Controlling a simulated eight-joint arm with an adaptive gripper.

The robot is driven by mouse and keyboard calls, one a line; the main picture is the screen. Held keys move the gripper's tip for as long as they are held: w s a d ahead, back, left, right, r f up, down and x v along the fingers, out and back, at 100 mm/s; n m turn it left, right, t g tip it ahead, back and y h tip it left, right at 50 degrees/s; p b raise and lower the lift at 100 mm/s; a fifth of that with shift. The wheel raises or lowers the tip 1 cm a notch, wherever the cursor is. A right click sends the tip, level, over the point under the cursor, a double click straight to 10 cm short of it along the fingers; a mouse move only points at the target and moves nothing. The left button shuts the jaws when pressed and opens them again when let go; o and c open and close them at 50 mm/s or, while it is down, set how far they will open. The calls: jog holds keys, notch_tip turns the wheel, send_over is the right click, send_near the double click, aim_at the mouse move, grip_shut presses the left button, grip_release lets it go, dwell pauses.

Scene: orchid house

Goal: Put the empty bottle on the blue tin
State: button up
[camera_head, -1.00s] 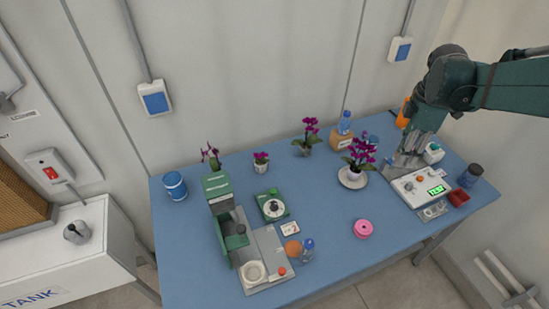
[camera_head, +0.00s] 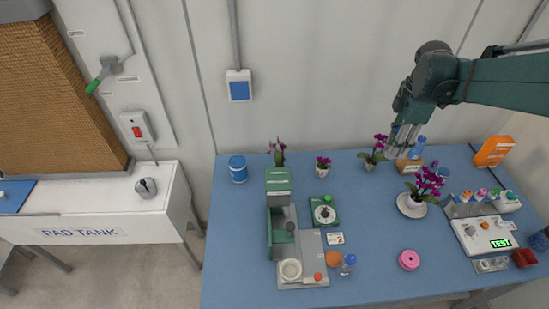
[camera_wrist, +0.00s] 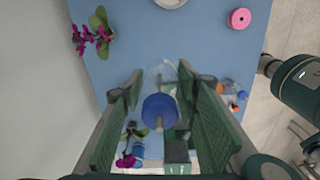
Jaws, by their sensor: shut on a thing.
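In the head view the held bottle is hard to make out among the fingers. The blue tin (camera_head: 238,172), with a white band, stands upright at the table's back left, well left of my gripper. It also shows at the bottom of the wrist view (camera_wrist: 138,154). Nothing is on its top.
Potted orchids (camera_head: 324,165) stand along the back. A green machine (camera_head: 278,212) is right of the tin. Another blue-capped bottle (camera_head: 347,266) and a pink ring (camera_head: 409,260) are nearer.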

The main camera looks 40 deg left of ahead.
jog(key=s+a+n+p, duration=0.2)
jog(key=s+a+n, duration=0.15)
jog(key=a, duration=1.15)
jog(key=n+p, duration=0.4)
jog(key=n, duration=0.3)
send_over(237, 162)
notch_tip(237, 162, down, 6)
jog(key=shift+w+f+m, duration=0.1)
jog(key=shift+f+m, duration=0.15)
jog(key=shift+f, duration=0.3)
jog(key=shift+f, duration=0.1)
jog(key=shift+f+p, duration=0.4)
jog(key=shift+f, duration=2.6)
jog(key=shift+f, duration=1.9)
